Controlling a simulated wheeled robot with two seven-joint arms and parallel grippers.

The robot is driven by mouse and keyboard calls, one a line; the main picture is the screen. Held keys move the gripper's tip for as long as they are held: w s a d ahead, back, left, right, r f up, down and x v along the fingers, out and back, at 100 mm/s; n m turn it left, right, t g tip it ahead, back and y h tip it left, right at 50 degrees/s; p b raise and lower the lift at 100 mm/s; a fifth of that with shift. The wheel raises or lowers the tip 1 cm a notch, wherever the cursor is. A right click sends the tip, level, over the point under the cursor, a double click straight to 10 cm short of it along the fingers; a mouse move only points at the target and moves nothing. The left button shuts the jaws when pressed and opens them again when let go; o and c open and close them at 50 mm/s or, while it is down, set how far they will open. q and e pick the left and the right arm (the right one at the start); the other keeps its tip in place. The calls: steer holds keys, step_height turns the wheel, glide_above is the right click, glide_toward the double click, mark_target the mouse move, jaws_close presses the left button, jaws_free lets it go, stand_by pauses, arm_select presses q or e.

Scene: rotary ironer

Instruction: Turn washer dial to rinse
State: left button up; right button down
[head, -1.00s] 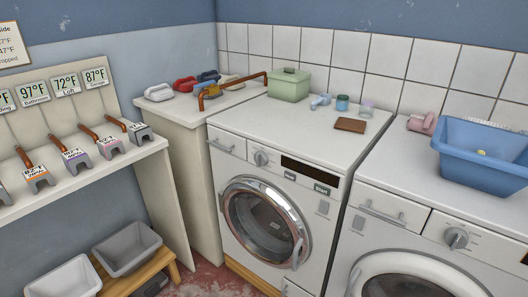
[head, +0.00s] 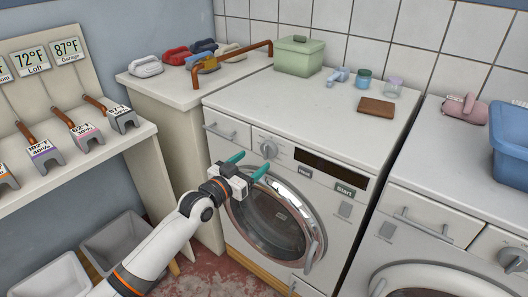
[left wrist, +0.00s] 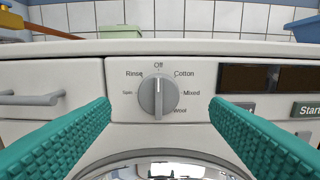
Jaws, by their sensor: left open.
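The washer (head: 310,170) is white with a round glass door. Its grey dial (head: 269,150) sits on the front panel, left of the dark display. In the left wrist view the dial (left wrist: 158,96) has its white mark pointing up at "Off". "Rinse" (left wrist: 134,74) is printed to the upper left, "Cotton" to the upper right, with "Spin", "Mixed" and "Wool" around it. My left gripper (head: 248,164) is open, with teal fingers pointing at the panel. In the wrist view its fingertips (left wrist: 159,105) stand on either side of the dial, apart from it. My right gripper is not in view.
A drawer handle (head: 220,132) is left of the dial, and a Start button (head: 345,189) is to its right. A green box (head: 299,57), small jars and a brown wallet-like item (head: 376,107) lie on top. A second washer (head: 450,200) stands at right.

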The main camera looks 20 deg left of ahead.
mark_target(264, 152)
arm_select(q)
steer(key=x, duration=0.6)
steer(key=shift+w, duration=0.25)
steer(key=shift+c, duration=0.2)
steer(key=c, duration=0.9)
